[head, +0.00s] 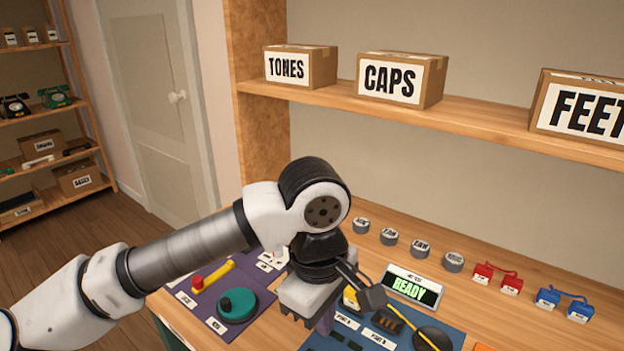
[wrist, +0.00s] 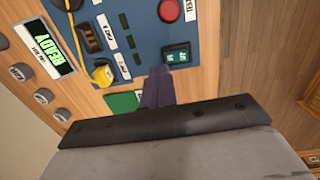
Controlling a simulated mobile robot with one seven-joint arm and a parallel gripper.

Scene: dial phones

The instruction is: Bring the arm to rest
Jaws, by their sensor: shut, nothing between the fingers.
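My arm reaches in from the lower left in the head view and bends down over the workbench. My gripper (head: 325,321) points down at the bench, between the purple mat (head: 196,318) and the blue panel (head: 452,338). Its fingers are together with nothing between them; they also show in the wrist view (wrist: 158,87), over the edge of the blue panel (wrist: 143,50). My gripper's body hides part of the bench in the head view.
A lit READY display (head: 411,288) stands behind the panel. Several grey knobs (head: 390,236), red blocks (head: 483,272) and blue blocks (head: 549,298) line the bench's back. A green dial (head: 237,305) sits on the mat. A shelf (head: 470,128) with boxes runs above.

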